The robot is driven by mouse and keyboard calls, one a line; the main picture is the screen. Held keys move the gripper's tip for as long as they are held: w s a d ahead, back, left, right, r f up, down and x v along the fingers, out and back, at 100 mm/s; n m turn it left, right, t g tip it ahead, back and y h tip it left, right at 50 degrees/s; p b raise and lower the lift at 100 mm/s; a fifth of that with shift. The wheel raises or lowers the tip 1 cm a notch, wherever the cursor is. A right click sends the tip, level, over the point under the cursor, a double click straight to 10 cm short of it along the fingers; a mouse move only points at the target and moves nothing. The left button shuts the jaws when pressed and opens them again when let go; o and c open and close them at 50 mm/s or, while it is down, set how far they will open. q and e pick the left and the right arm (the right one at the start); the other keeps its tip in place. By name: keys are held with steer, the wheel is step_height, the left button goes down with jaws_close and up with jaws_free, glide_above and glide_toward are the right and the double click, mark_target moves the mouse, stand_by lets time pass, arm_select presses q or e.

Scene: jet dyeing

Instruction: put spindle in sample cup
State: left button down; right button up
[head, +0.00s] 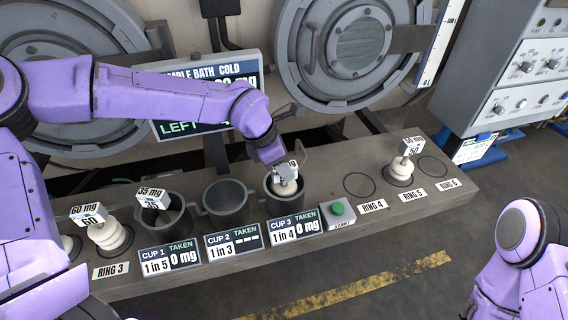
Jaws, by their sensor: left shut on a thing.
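My left gripper (284,166) reaches down over cup 3 (270,206) and is shut on a cream spindle (285,187) by its top, where a white weight tag is partly hidden. The spindle's body is at the mouth of cup 3; I cannot tell whether it touches the bottom. Cup 1 (182,222) has a spindle with a 35 mg tag (152,198) in it. Cup 2 (226,203) shows no spindle. My right arm shows at the lower right, but its gripper is out of frame.
Spindles stand at the left near ring 3 (108,236) and on ring 5 (400,173). Rings 4 (359,185) and 6 (433,167) are bare. Cup signs (233,242) and a green button box (337,213) line the bench front. A display board (205,125) stands behind.

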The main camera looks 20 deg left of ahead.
arm_select(q)
steer(key=c, duration=0.8)
jaws_free()
steer(key=v, duration=1.2)
steer(key=shift+r+b, duration=0.1)
steer(key=shift+b, duration=0.3)
